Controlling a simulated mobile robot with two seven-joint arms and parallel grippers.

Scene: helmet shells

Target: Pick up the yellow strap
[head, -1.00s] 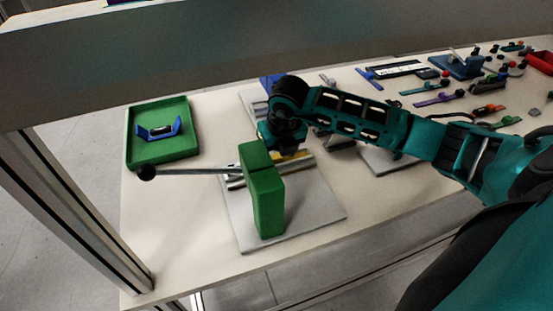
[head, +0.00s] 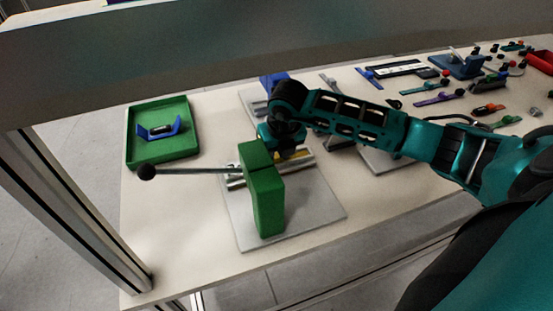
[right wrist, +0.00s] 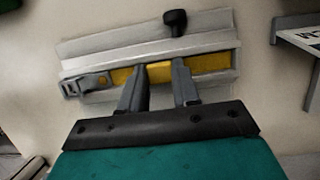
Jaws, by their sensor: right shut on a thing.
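The yellow strap (right wrist: 208,64) lies lengthwise in a grey metal channel (right wrist: 100,62) in the right wrist view. In the head view a small part of the strap (head: 305,158) shows behind the green block. My right gripper (right wrist: 162,75) is shut on the strap near its middle, with the strap still in or right at the channel. In the head view the right gripper (head: 286,148) is over the channel, its fingertips mostly hidden. A grey clip-like end (right wrist: 88,84) shows at the strap's left. My left gripper is not in view.
A green press block (head: 265,200) with a long black-knobbed lever (head: 190,171) stands on a grey plate (head: 315,215) beside the channel. A green tray (head: 165,155) holds a blue part (head: 160,130). Several straps and tools crowd the right. The front left table is bare.

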